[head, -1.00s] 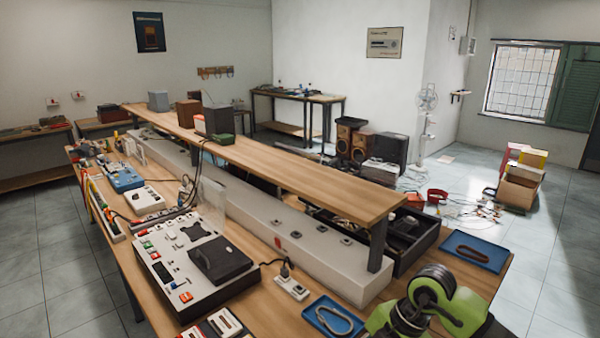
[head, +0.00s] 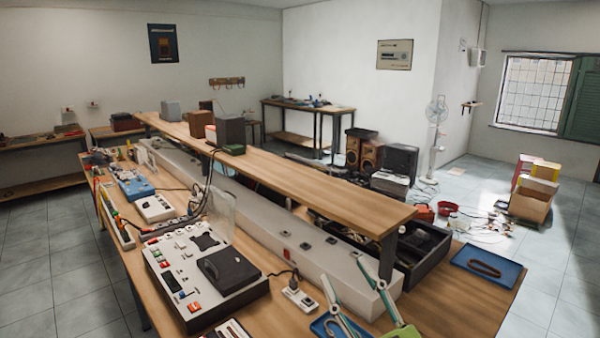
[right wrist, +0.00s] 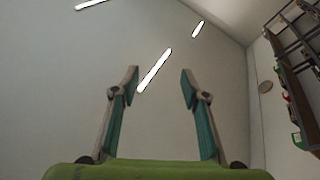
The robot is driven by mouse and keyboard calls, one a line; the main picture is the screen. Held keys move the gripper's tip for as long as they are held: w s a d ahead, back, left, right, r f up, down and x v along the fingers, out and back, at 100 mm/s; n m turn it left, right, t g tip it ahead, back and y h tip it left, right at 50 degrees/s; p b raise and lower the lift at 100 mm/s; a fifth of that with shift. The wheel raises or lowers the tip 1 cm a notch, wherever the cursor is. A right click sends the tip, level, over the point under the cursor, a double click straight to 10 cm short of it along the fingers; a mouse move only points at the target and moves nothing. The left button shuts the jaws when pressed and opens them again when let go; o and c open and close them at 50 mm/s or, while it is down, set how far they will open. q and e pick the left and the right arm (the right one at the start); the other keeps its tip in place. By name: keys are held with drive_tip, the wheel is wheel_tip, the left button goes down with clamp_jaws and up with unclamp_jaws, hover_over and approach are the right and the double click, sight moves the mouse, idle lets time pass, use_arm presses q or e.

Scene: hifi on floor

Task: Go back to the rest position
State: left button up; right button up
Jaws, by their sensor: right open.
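My right gripper (head: 343,272) is at the bottom of the head view, right of centre, over the near end of the workbench (head: 292,325). Its two teal fingers stand apart and point upward in the picture. In the right wrist view the gripper (right wrist: 159,84) is open, with nothing between the fingers. My left gripper is not in view.
A blue tray (head: 509,270) with a dark loop lies on the bench's right end. Another blue tray (head: 322,321) is partly hidden behind my right gripper. A raised wooden shelf (head: 300,180) runs along the bench.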

drive_tip(key=s+d+f+m+g+h, duration=0.3)
drive_tip(key=d+f+m+g+h, duration=0.15)
drive_tip(key=d+f, duration=0.4)
drive_tip(key=s+d+f+m+g+h, duration=0.2)
drive_tip(key=d+f+m+g+h, duration=0.25)
drive_tip(key=f, duration=0.75)
drive_tip(key=s+a+f+n+g, duration=0.1)
drive_tip(key=s+f+g, duration=0.3)
drive_tip(key=s+f, duration=0.5)
drive_tip(key=s+f+n+g, duration=0.1)
drive_tip(key=s+f+g, duration=0.35)
drive_tip(key=s, duration=0.85)
wheel_tip(320, 180, down, 28)
drive_tip(key=s+r+b, duration=0.1)
drive_tip(key=s+d+f+g+b, duration=0.1)
drive_tip(key=s+d+f+g, duration=0.1)
drive_tip(key=s+f, duration=1.5)
drive_tip(key=shift+s+d+f+n+b, duration=0.3)
drive_tip(key=shift+s+d+f, duration=0.15)
drive_tip(key=shift+f, duration=0.3)
